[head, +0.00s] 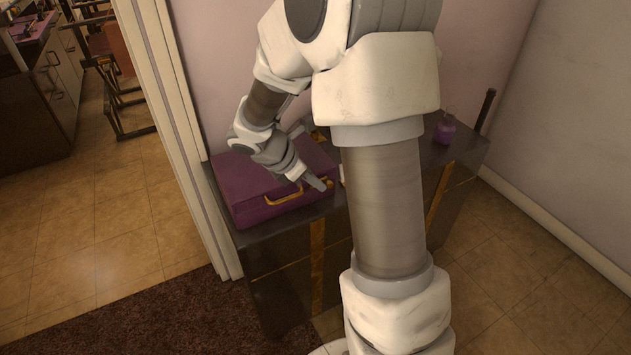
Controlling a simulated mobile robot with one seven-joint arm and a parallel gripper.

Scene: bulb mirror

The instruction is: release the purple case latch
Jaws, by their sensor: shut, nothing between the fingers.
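The purple case (243,185) lies closed on the left part of a dark cabinet top. Its gold handle (284,198) is on the front side. A small gold latch (328,183) shows at the right of the front, close beside my fingertips. My gripper (320,186) is shut and empty, pointing down and to the right at the case's front right corner. I cannot tell whether it touches the latch. My arm hides part of the case's back and the middle of the cabinet top.
The dark cabinet (280,262) has gold strips and stands against the wall. A small purple bottle (445,130) and a dark upright rod (487,108) are at its right end. A doorway opens at left. A dark rug (190,325) lies in front.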

